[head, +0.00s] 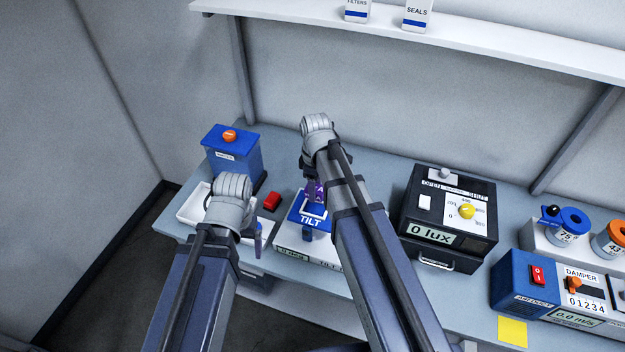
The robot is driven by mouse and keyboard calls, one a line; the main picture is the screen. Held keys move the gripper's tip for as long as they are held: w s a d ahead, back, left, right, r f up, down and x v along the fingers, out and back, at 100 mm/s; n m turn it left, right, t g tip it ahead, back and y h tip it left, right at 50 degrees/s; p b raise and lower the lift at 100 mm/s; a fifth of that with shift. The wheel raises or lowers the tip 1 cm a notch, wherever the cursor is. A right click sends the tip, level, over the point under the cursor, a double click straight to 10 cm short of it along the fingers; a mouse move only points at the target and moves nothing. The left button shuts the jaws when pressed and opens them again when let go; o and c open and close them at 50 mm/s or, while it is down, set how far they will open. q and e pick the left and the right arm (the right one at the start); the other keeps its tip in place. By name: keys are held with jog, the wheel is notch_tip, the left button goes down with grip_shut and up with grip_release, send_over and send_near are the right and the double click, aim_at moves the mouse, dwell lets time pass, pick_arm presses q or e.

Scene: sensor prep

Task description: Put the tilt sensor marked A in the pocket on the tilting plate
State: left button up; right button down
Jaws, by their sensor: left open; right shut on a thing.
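The blue tilting plate (301,218) is marked TILT and has a white-outlined pocket. It sits on a white base (296,250) near the table's front edge. A purple sensor (319,194) with white lettering, partly hidden, is at the plate's back edge. My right gripper (313,190) is shut on it, over or at the pocket; I cannot tell whether the sensor touches the plate. The letter looks like an A but is partly covered. My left gripper (258,238) is open, left of the plate's base, and mostly hidden by its own wrist.
A white tray (187,208) lies at the left, partly behind my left wrist. A black lux box (449,205) and a blue air duct unit (522,285) stand to the right.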

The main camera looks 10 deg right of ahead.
aim_at(315, 209)
jog(key=shift+s, duration=0.25)
jog(key=shift+w+f+b, duration=0.15)
jog(key=shift+f+b, duration=0.65)
jog(key=shift+b, duration=0.1)
jog(key=shift+f+b, duration=1.6)
jog(key=shift+f+b, duration=0.65)
grip_release()
dwell(0.5)
dwell(0.4)
notch_tip(315, 209, up, 8)
jog(key=p, duration=0.8)
jog(key=shift+r, duration=0.1)
